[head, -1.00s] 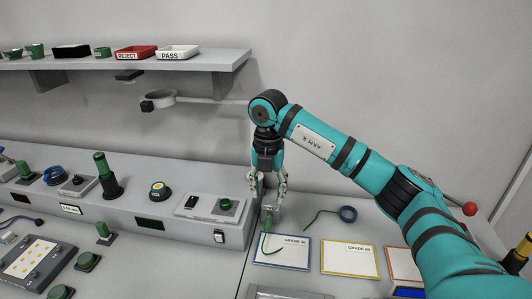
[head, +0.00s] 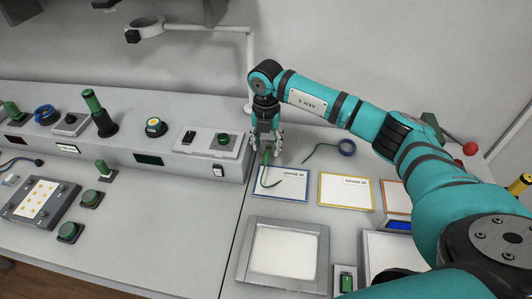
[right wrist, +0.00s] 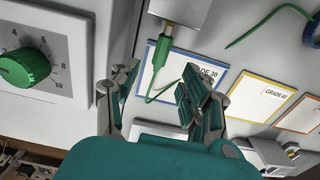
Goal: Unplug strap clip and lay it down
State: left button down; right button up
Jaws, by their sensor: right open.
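The strap clip (right wrist: 161,53) is a green plug with a brass-coloured end at a grey block (right wrist: 184,10) in the right wrist view. Its thin green cord trails over the blue-edged GRADE 30 card (right wrist: 216,73). In the head view the clip is mostly hidden by my right gripper (head: 266,151), and the cord (head: 283,180) shows on the card. My right gripper is open and empty, with its fingers (right wrist: 158,88) to either side of the clip's line in the wrist view. I cannot tell the exact gap to the clip. My left gripper is not in view.
A second green cord with a blue coil (head: 347,147) lies to the right. Yellow-edged (head: 346,191) and orange-edged cards lie beside the blue one. A raised console (head: 150,140) with knobs stands left of the gripper. A grey framed panel (head: 285,253) lies in front.

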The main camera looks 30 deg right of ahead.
aim_at(266, 159)
jog(key=shift+f+p, duration=0.4)
jog(key=shift+f, duration=2.4)
jog(key=shift+c, duration=0.2)
grip_shut()
